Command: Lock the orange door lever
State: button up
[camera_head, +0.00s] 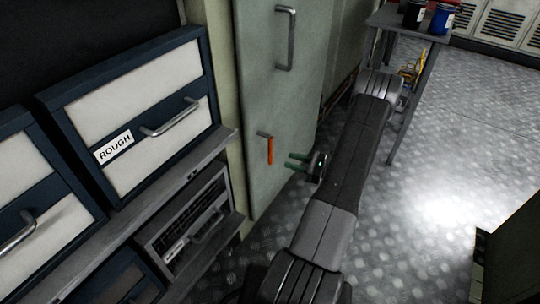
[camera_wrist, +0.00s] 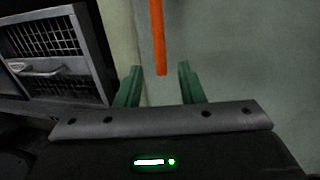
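The orange door lever (camera_head: 270,150) hangs straight down on the grey-green cabinet door (camera_head: 270,95), below a metal handle. Its pivot is at the top, joined to a short grey bracket. In the wrist view, the orange lever (camera_wrist: 158,40) comes down from the top edge, with its lower end just ahead of and between the fingers. My gripper (camera_head: 296,161) is just right of the lever, its green fingers pointing at the door. In the wrist view my gripper (camera_wrist: 158,88) has its fingers apart, with nothing held between them. I cannot tell whether the fingertips touch the door.
A metal handle (camera_head: 286,38) sticks out of the door above the lever. Drawer units, one marked ROUGH (camera_head: 113,147), stand to the left with a protruding ledge. A metal table (camera_head: 405,19) with dark and blue containers stands at the back right. The patterned floor to the right is mostly clear.

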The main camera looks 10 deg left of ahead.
aim_at(270, 155)
jog(key=a, duration=0.3)
jog(key=w+a, duration=0.1)
jog(key=a, duration=0.2)
jog(key=a+b, duration=0.1)
jog(key=a, duration=0.2)
jog(key=shift+w, duration=0.2)
grip_shut()
